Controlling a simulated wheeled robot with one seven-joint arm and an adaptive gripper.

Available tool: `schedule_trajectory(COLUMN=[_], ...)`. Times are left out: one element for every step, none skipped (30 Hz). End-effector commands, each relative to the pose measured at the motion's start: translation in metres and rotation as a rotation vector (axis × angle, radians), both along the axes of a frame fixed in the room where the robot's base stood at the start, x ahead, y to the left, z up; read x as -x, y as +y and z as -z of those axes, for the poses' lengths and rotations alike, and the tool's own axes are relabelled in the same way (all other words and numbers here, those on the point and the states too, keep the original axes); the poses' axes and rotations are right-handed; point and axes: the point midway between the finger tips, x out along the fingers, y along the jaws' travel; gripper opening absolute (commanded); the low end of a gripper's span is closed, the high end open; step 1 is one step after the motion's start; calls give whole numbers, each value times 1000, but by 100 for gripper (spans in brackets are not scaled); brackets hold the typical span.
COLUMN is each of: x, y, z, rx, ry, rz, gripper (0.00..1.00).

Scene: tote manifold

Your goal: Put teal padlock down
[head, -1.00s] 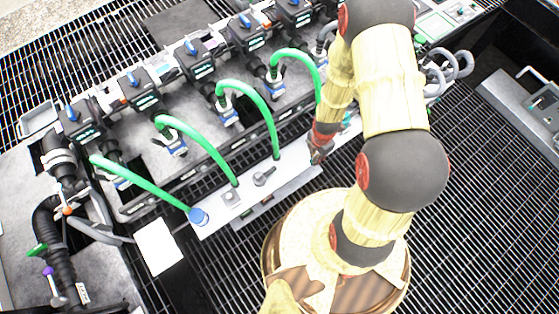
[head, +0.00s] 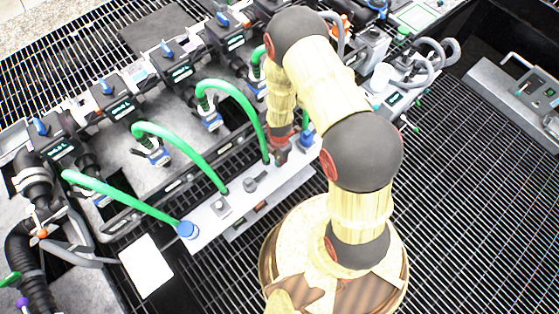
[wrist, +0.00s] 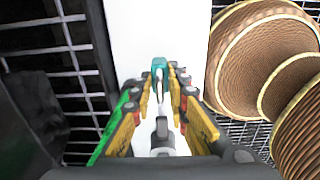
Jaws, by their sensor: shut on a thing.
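The small teal padlock (wrist: 159,63) shows in the wrist view between my fingertips, in front of the white panel (wrist: 150,25). My gripper (wrist: 160,76) is shut on it. Its pale shackle seems to point back toward the palm. In the head view my gripper (head: 281,153) hangs over the right part of the pale panel (head: 215,227); the padlock cannot be made out there. I cannot tell whether the padlock touches the panel.
Green hoses (head: 165,130) arch from the valve row down to the panel, one close to my gripper. A black knob (head: 250,184) and a blue cap (head: 187,230) stand on the panel. A white sheet (head: 146,266) lies at its lower left. Dark grating surrounds it.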

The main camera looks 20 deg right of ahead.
Motion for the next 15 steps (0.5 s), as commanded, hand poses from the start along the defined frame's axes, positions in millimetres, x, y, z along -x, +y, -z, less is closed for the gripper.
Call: schedule_trajectory(x=[0, -1, -1, -1, -1, -1, -1, -1, -1, -1, -1, -1, -1, -1, -1], y=[0, 0, 0, 0, 0, 0, 0, 0, 0, 0, 0, 0, 0, 0, 0], z=[9, 10, 10, 10, 9, 8, 8, 8, 8, 9, 9, 11, 12, 12, 11], rx=[0, 0, 0, 0, 0, 0, 0, 0, 0, 0, 0, -1, -1, -1, -1], ry=[-1, -1, -2, -2, -2, -2, -2, -2, -2, -2, -2, -2, -2, -2, -2], rz=[0, 0, 0, 0, 0, 0, 0, 0, 0, 0, 0, 0, 0, 0, 0], gripper=[0, 0, 0, 0, 0, 0, 0, 0, 0, 0, 0, 0, 0, 17, 19])
